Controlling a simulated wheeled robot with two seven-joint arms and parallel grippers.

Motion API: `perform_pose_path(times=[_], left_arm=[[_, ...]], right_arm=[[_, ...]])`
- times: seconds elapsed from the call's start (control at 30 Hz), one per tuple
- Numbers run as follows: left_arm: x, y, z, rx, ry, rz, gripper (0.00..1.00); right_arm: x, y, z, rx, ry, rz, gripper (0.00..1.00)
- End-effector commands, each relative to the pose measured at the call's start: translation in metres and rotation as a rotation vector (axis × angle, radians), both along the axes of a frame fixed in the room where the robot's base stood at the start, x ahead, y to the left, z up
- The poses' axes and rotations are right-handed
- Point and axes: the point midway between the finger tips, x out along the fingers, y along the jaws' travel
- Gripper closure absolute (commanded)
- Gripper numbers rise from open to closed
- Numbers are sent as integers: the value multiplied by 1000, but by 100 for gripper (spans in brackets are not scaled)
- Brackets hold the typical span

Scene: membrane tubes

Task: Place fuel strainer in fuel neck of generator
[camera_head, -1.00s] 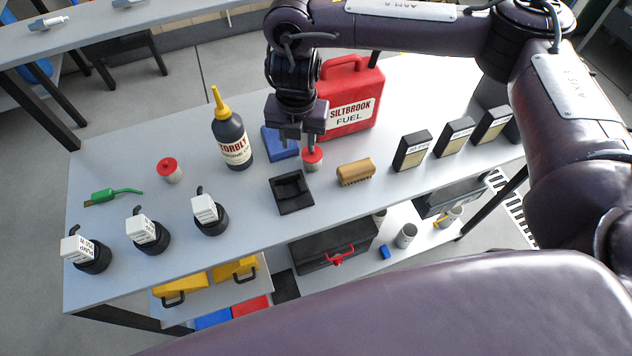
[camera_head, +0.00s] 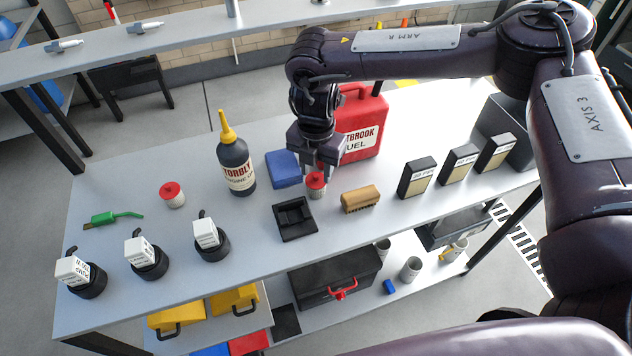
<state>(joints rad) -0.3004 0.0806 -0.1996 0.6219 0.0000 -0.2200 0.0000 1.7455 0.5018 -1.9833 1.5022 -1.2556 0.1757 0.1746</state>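My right gripper (camera_head: 318,171) points down over a small white cylinder with a red top (camera_head: 316,188) on the bench. Its fingers are apart, near the red top; whether they touch it I cannot tell. A second red-topped white cylinder (camera_head: 172,196) stands farther left on the bench. I cannot tell whether either cylinder is the fuel strainer. I make out no generator or fuel neck. My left gripper is not in view.
Several dark boxes (camera_head: 416,178) stand right.

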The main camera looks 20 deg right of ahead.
Motion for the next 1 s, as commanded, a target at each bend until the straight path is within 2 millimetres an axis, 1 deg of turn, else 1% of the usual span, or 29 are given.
perform_pose_path(times=[0.1,0.27,0.57,1.0], left_arm=[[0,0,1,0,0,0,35],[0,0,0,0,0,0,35],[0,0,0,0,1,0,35],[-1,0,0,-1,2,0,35]], right_arm=[[0,0,-4,1,-1,0,62],[0,0,-5,1,-2,0,62],[0,0,-4,1,-2,0,100],[1,0,-3,1,-2,0,100]])
